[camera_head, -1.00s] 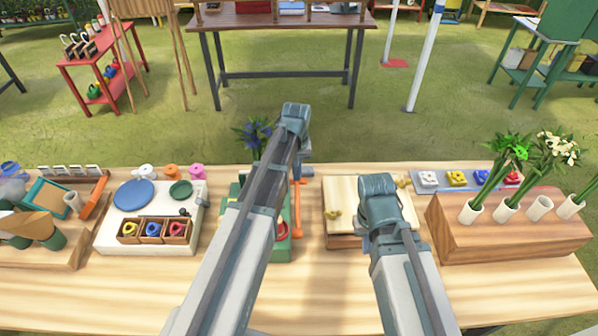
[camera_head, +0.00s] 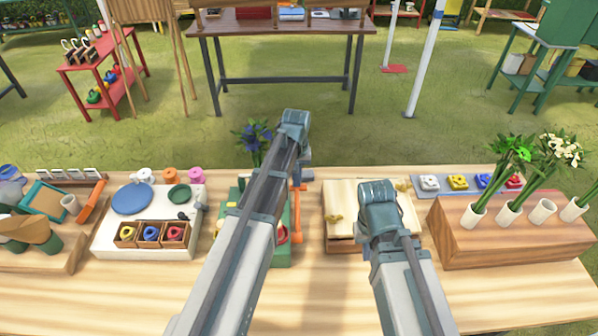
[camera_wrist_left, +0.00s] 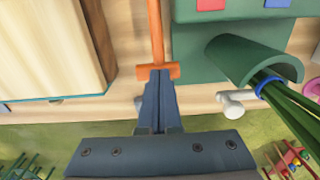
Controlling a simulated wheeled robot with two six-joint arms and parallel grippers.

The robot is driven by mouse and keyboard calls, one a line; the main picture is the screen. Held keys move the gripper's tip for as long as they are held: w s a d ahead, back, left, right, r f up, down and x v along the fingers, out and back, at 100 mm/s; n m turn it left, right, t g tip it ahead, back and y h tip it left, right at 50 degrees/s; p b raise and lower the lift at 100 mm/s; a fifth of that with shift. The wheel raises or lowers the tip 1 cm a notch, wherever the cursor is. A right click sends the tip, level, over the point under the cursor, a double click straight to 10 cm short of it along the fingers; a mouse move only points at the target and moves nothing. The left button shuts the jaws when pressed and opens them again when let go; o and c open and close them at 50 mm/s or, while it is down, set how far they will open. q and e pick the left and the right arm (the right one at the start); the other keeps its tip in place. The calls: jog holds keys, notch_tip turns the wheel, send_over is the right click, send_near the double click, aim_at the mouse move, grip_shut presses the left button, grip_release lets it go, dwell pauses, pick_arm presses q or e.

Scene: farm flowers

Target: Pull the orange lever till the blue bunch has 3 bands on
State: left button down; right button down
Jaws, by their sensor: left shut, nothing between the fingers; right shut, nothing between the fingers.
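The orange lever (camera_head: 297,212) runs along the right side of a green stand (camera_head: 282,250). In the left wrist view its shaft (camera_wrist_left: 155,30) ends in a crossbar. My left gripper (camera_wrist_left: 158,76) is shut and empty, its tips right at that crossbar; I cannot tell if they touch. In the head view my left gripper (camera_head: 295,125) hides part of the stand. The blue bunch (camera_head: 253,138) stands behind it. Its green stems (camera_wrist_left: 298,112) come out of a green tube (camera_wrist_left: 250,58), with one blue band (camera_wrist_left: 268,84) visible. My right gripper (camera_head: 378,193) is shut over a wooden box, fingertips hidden.
Left of the stand, a white board (camera_head: 150,222) holds a tray of coloured bands. The light wooden box (camera_head: 345,196) lies under my right gripper. Further right is a wooden block (camera_head: 480,235) with flower tubes. The table's front strip is clear.

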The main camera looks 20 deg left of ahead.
pick_arm(q)
notch_tip(320, 180, up, 14)
jog(key=w+p, duration=0.2)
jog(key=p, duration=1.1)
jog(key=shift+a+r+p, duration=0.2)
jog(key=shift+a+p, duration=0.1)
jog(key=shift+p, duration=0.1)
jog(key=s+d+f+m+b, duration=0.1)
jog(key=s+d+m, duration=0.1)
jog(key=s+d, duration=0.2)
jog(key=s+d+f+m+b, duration=0.2)
jog(key=s+d, duration=0.2)
jog(key=s, duration=0.6)
jog(key=s+d+f+m+y+b, duration=0.1)
jog(key=s+d+f+m+b, duration=0.1)
jog(key=s, duration=0.6)
jog(key=d+m, duration=0.1)
jog(key=d, duration=0.1)
jog(key=shift+d, duration=0.35)
jog(key=shift+f, duration=0.1)
